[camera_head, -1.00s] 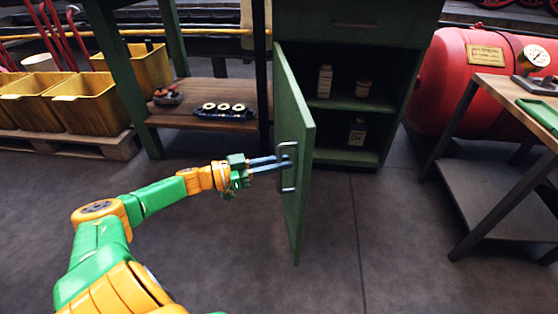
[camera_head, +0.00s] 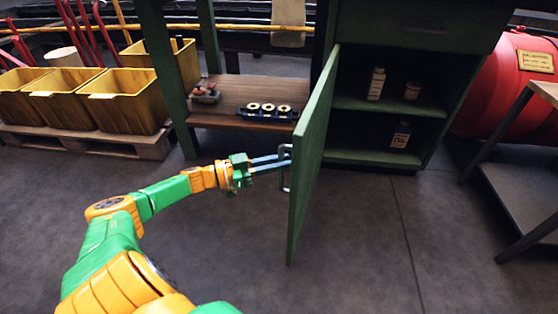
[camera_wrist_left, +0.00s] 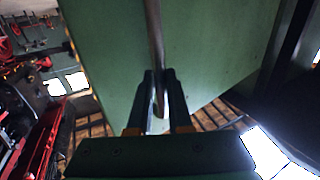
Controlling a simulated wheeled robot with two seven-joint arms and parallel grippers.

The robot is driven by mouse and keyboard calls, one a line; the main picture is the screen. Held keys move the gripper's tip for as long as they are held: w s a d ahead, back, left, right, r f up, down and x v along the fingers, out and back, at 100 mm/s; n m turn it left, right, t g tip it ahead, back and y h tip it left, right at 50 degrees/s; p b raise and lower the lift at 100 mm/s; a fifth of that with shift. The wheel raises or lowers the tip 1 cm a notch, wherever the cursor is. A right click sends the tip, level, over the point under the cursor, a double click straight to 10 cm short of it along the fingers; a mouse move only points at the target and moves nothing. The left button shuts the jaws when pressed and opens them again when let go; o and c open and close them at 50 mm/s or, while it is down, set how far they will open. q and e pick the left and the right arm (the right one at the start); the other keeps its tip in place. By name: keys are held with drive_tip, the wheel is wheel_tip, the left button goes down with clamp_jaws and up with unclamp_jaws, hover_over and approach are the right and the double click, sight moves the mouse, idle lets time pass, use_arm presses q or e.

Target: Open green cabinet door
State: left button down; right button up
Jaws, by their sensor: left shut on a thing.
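The green cabinet (camera_head: 428,38) stands at the upper right in the head view. Its door (camera_head: 311,165) is swung wide open, edge toward me, and the shelves inside show. My left gripper (camera_head: 285,160) is shut on the metal door handle (camera_head: 285,181) on the door's left face. In the left wrist view the handle (camera_wrist_left: 154,50) runs between the two dark fingers (camera_wrist_left: 159,105), against the green door panel (camera_wrist_left: 215,45). My right gripper is not in view.
Bottles (camera_head: 376,84) stand on the cabinet shelves. A wooden lower shelf (camera_head: 235,92) with small parts is left of the door. Yellow bins (camera_head: 125,100) on a pallet stand at the left. A red tank (camera_head: 505,85) and a table (camera_head: 520,190) are at the right. The floor in front is clear.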

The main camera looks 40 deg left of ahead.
use_arm(q)
drive_tip(key=shift+a+r, duration=0.15)
drive_tip(key=shift+a, duration=0.2)
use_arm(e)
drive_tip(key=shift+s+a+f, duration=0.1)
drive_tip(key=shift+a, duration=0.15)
use_arm(q)
drive_tip(key=c, duration=1.2)
unclamp_jaws()
drive_tip(key=shift+c, duration=0.2)
drive_tip(key=o, duration=0.4)
drive_tip(key=shift+w+d, duration=0.15)
drive_tip(key=p+v, duration=0.1)
drive_tip(key=v, duration=0.6)
drive_tip(key=shift+p, duration=0.4)
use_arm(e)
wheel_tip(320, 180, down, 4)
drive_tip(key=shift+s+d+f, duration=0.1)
